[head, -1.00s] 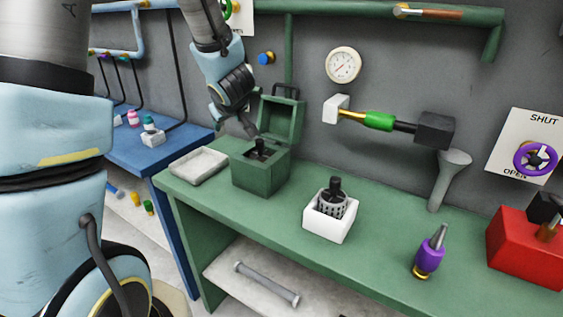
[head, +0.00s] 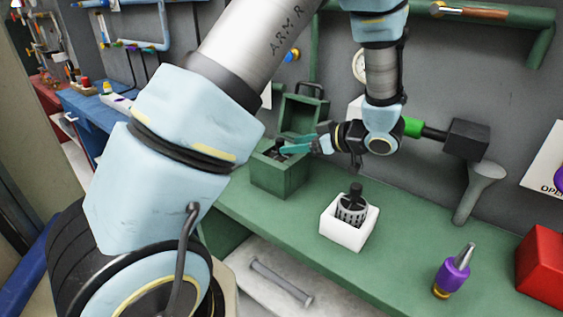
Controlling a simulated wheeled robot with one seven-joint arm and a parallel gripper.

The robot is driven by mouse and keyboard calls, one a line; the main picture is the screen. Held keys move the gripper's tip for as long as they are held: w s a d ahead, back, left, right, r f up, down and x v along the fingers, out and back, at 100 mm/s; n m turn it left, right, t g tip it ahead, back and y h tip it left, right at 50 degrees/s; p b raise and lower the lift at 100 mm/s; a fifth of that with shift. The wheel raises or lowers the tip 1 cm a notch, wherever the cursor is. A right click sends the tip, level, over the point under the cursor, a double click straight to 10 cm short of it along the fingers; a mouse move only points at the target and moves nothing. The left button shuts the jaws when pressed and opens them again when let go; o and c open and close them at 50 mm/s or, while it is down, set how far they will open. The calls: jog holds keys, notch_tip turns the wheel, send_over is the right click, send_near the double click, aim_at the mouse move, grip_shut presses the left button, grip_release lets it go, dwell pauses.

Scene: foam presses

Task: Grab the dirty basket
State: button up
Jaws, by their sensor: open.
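One basket (head: 352,212), a grey perforated cup with a black upright handle, stands in a white square holder (head: 345,236) on the green bench. In the green box (head: 278,177), lid up, the black handle (head: 279,147) of another item shows at the opening; its body is hidden. I cannot tell which one is dirty. My gripper (head: 286,149) is open, its teal fingers pointing left over the green box, right at that black handle. Whether the handle lies between the fingers is not clear.
The open lid (head: 302,115) stands behind my gripper. A purple nozzle tool (head: 452,274) and a red box (head: 542,268) are to the right on the bench. A black block on a green-handled pipe (head: 466,138) juts from the wall. The bench front around the white holder is clear.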

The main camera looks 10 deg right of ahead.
aim_at(283, 143)
jog(key=x, duration=0.1)
jog(key=p+x, duration=0.1)
jog(key=x, duration=0.1)
jog(key=p+x, duration=0.1)
jog(key=shift+w+a+r, duration=0.2)
jog(key=shift+w+a, duration=0.15)
jog(key=shift+w, duration=0.05)
jog(key=shift+w+a+f, duration=0.25)
jog(key=shift+w+f, duration=0.1)
grip_shut()
dwell(0.9)
